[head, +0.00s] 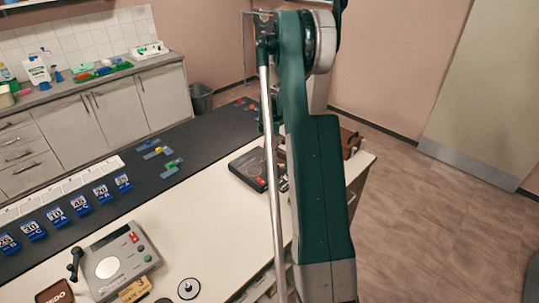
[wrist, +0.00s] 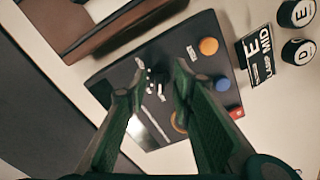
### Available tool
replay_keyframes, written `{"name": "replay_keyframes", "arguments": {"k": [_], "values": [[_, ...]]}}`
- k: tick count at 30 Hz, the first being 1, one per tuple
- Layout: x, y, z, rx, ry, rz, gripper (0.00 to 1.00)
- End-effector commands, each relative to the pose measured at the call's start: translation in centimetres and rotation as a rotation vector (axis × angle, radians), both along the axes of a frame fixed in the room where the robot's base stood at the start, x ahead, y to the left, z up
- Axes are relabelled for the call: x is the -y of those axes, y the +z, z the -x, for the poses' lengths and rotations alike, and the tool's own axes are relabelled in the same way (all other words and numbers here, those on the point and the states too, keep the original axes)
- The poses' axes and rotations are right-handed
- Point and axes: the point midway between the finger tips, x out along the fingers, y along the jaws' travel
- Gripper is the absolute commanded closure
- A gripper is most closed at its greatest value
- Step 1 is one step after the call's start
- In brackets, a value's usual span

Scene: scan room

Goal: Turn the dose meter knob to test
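A dark flat device (wrist: 112,70) lies under my gripper in the wrist view; it is probably the dose meter, though its label cannot be read. Orange (wrist: 208,46), blue (wrist: 222,84) and red (wrist: 237,112) round parts line its right side, and small white marks show between my fingers. I cannot make out the knob's pointer or setting. In the head view, the dark device (head: 243,168) is partly hidden by my arm, and the gripper is hidden too.
A brown box (wrist: 110,22) stands close beside the device. A card (wrist: 258,55) and black lettered discs (wrist: 298,12) lie on the other side. A grey device (head: 130,238) with a round plate and blue number blocks (head: 78,206) are farther left on the counter.

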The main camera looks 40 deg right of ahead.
Motion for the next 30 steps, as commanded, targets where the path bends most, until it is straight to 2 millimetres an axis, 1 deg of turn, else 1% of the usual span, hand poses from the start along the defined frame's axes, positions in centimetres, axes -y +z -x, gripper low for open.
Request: {"name": "replay_keyframes", "arguments": {"k": [4, 14, 18, 20, 30], "values": [[0.0, -0.84, 0.0, 0.0, 0.0, 0.0, 0.76], [0.0, -0.99, 0.0, 0.0, 0.0, 0.0, 0.76], [0.0, -0.98, 0.01, 0.0, 0.0, 0.0, 0.94], [0.0, -0.97, 0.01, 0.0, 0.0, 0.0, 1.0], [-0.01, -1.0, 0.02, 0.0, -0.018, 0.0, 1.0]]}}
